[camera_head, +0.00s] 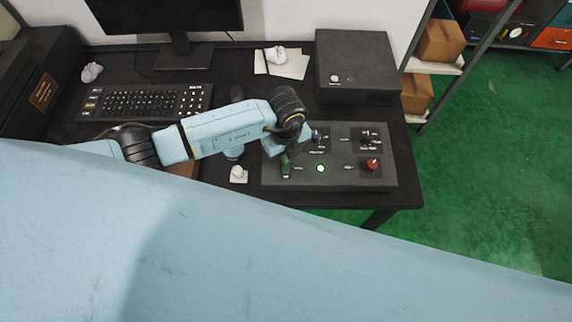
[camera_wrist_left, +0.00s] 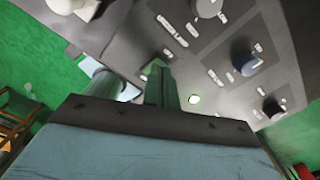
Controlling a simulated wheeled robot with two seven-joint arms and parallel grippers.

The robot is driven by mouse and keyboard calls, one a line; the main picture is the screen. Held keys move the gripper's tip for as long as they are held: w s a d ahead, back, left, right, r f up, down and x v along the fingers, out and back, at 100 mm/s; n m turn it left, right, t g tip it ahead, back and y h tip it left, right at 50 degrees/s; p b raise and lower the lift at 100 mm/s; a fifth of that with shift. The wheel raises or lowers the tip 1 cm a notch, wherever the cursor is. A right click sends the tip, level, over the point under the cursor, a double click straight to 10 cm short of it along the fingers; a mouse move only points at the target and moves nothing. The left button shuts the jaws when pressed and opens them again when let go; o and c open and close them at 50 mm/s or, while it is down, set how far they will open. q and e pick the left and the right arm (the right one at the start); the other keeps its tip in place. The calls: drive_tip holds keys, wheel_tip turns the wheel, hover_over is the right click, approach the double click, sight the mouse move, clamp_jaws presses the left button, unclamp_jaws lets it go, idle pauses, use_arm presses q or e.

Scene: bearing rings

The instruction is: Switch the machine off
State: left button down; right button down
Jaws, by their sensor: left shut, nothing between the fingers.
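The machine's control panel (camera_head: 333,183) is a dark grey box at the desk's front right. It carries a red knob (camera_head: 372,164), a blue knob (camera_head: 316,135), a black knob (camera_head: 366,139) and a lit whitish-green button (camera_head: 320,168). My left gripper (camera_head: 286,168) is over the panel's left part, left of the lit button, with its green fingers pointing down. In the left wrist view the fingers (camera_wrist_left: 160,82) are together and empty, and the lit button (camera_wrist_left: 194,99) shows beside them. Whether the fingertips touch the panel I cannot tell. My right gripper is not in view.
A dark box (camera_head: 355,65) stands behind the panel. A keyboard (camera_head: 145,102) and a monitor (camera_head: 180,50) are at the left. A small white object (camera_head: 239,174) lies just left of the panel. My own light-blue body part covers the foreground.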

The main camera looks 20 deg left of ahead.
use_arm(q)
drive_tip(key=shift+f+b, duration=0.65)
drive_tip(key=shift+f, duration=0.25)
idle(0.8)
wheel_tip(320, 180, up, 7)
drive_tip(key=p, duration=0.6)
drive_tip(key=shift+r+p, duration=0.1)
drive_tip(key=shift+p, duration=0.3)
idle(0.3)
